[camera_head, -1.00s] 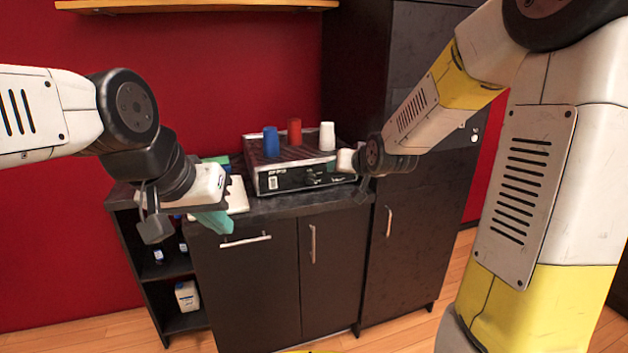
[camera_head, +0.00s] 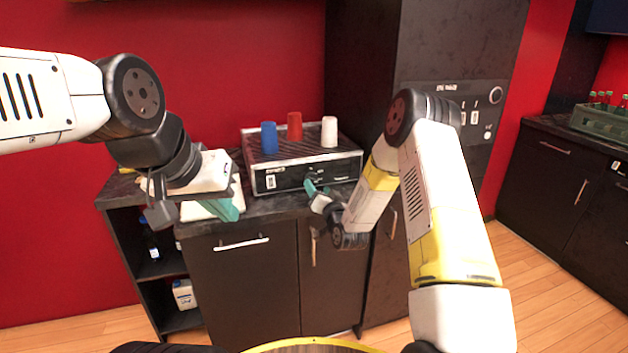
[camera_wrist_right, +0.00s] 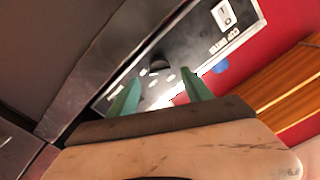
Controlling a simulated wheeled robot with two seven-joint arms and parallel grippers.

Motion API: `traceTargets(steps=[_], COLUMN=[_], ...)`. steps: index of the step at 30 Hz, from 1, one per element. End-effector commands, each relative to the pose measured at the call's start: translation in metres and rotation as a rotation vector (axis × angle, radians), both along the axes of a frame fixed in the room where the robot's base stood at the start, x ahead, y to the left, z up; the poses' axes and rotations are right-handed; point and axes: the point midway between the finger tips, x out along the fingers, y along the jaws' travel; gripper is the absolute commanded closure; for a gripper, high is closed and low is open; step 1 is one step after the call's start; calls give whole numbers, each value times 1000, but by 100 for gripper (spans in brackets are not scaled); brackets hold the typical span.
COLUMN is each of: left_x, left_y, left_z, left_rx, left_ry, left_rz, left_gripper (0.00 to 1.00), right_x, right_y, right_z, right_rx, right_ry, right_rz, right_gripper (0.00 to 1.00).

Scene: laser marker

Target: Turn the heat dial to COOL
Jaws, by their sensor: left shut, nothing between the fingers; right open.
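The heater box (camera_head: 350,168) stands on the dark counter with a black front panel facing me. In the right wrist view, the panel (camera_wrist_right: 205,50) shows a black round dial (camera_wrist_right: 157,64), a switch and several light marks. The marks are too small to read, so the dial's setting cannot be told. My right gripper (camera_wrist_right: 160,92) is open, its teal fingers pointing at the panel on either side of the dial's line, with no clear contact. In the head view my right gripper (camera_head: 318,189) is in front of the panel. My left gripper (camera_head: 226,210) is shut and empty, left of the box.
Blue (camera_head: 269,138), red (camera_head: 295,128) and white (camera_head: 329,132) cups stand upside down on the box. A tall dark cabinet (camera_head: 365,60) with a control panel (camera_head: 470,112) rises at right. Shelves with bottles are below left. A bottle crate (camera_head: 600,122) sits far right.

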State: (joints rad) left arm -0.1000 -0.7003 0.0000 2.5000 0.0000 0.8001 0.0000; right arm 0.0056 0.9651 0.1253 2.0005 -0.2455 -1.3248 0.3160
Motion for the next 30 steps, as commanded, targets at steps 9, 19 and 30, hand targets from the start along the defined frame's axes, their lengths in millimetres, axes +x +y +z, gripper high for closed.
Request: traceTargets(steps=[9,19,30], left_x=[0,0,0], left_y=[0,0,0], left_z=[0,0,0], left_rx=[0,0,0], left_ry=[0,0,0], left_rz=[0,0,0], left_gripper=[100,100,100], right_x=[43,49,49], right_y=[14,16,16], right_z=[0,0,0], right_rx=[-2,-2,-2], right_ry=[0,2,2], right_rz=[0,0,0], right_gripper=[42,42,100])
